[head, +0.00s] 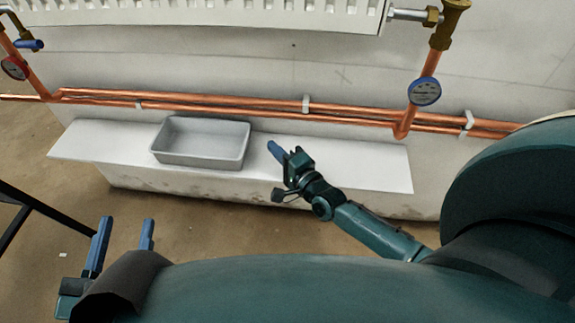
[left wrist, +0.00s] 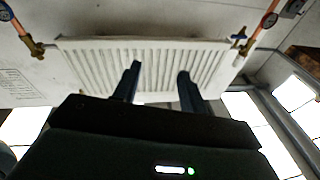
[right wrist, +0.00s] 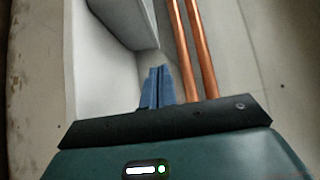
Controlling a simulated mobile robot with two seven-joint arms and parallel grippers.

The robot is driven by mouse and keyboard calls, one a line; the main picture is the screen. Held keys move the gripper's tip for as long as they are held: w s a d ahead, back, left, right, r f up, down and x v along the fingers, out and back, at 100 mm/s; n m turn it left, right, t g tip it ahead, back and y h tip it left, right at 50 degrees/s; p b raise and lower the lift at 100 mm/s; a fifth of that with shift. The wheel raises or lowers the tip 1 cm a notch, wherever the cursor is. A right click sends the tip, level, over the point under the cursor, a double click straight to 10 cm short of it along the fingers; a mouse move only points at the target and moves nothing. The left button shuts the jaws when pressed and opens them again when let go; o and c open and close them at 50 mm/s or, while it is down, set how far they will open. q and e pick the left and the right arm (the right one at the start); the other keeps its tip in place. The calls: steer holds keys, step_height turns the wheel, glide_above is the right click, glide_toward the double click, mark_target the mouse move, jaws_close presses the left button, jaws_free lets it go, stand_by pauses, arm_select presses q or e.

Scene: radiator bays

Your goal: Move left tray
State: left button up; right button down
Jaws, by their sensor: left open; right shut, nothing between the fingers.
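A grey rectangular tray (head: 200,160) stands on a white ledge (head: 330,172) below the radiator in the head view. It looks empty. My right gripper (head: 274,150) is shut and empty, just to the right of the tray and over the ledge, apart from it in the head view. In the right wrist view the shut fingers (right wrist: 158,86) point along the ledge, with the tray's wall (right wrist: 122,22) ahead of them to the left. My left gripper (head: 125,232) is open and empty at the lower left, over the floor. Its spread fingers (left wrist: 155,80) show against the radiator in the left wrist view.
Copper pipes (head: 230,106) run along the wall just behind the ledge. A white radiator (head: 200,12) hangs above. A round gauge (head: 424,91) and valve stand at the right. A dark frame (head: 35,212) is at the left edge. The ledge's left end is clear.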

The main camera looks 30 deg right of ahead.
steer(key=w+a, duration=0.2)
steer(key=w, duration=0.1)
steer(key=shift+w+a+f+b, duration=0.1)
steer(key=shift+w+a+b, duration=0.1)
steer(key=shift+a+b, duration=0.15)
steer(key=shift+w+a, duration=0.4)
steer(key=shift+a, duration=0.1)
